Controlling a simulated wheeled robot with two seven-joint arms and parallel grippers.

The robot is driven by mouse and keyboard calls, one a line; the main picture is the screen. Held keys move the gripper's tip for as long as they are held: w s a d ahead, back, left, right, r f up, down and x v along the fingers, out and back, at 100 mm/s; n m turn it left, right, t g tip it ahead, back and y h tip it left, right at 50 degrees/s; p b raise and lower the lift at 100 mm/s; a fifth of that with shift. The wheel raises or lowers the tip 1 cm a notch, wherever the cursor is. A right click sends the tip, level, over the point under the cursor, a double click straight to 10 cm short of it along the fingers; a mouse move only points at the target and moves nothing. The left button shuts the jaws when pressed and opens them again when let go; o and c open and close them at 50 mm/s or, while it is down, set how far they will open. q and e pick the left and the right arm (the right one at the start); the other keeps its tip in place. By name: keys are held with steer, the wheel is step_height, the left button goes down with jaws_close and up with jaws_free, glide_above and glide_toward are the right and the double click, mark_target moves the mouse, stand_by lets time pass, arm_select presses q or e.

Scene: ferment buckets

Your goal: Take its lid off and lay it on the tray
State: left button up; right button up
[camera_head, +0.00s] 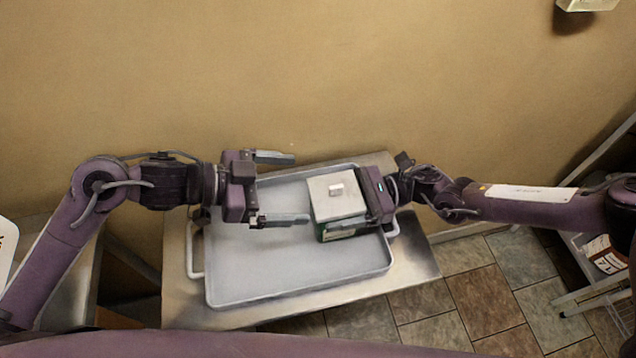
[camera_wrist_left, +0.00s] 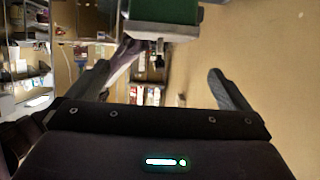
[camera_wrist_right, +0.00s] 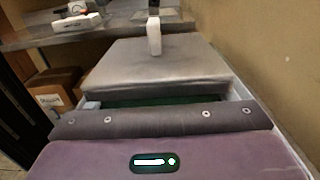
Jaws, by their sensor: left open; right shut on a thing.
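A boxy green bucket (camera_head: 345,231) with a square grey lid (camera_head: 330,207) is over the right part of the grey tray (camera_head: 290,280). A small pale knob (camera_head: 336,190) stands on the lid. My right gripper (camera_head: 374,196) is shut on the bucket from the right; its fingers are mostly hidden in the head view. The right wrist view shows the lid (camera_wrist_right: 155,66) on top, with green below it. My left gripper (camera_head: 282,190) is open and empty, left of the bucket and apart from it. In the left wrist view the bucket (camera_wrist_left: 162,10) appears above the open fingers (camera_wrist_left: 160,78).
The tray has raised rims and side handles and lies on a metal table (camera_head: 425,265). Its left and front parts are bare. A tan wall (camera_head: 300,80) rises close behind. A shelf rack with a labelled container (camera_head: 604,255) stands at the right.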

mark_target(336, 186)
arm_select(q)
steer(key=x, duration=1)
steer(key=shift+a, duration=0.1)
steer(key=c, duration=1)
steer(key=shift+o, duration=0.2)
steer(key=shift+r, duration=0.2)
steer(key=shift+r, duration=0.9)
steer(key=shift+r, duration=2)
arm_select(e)
steer(key=o, duration=1.4)
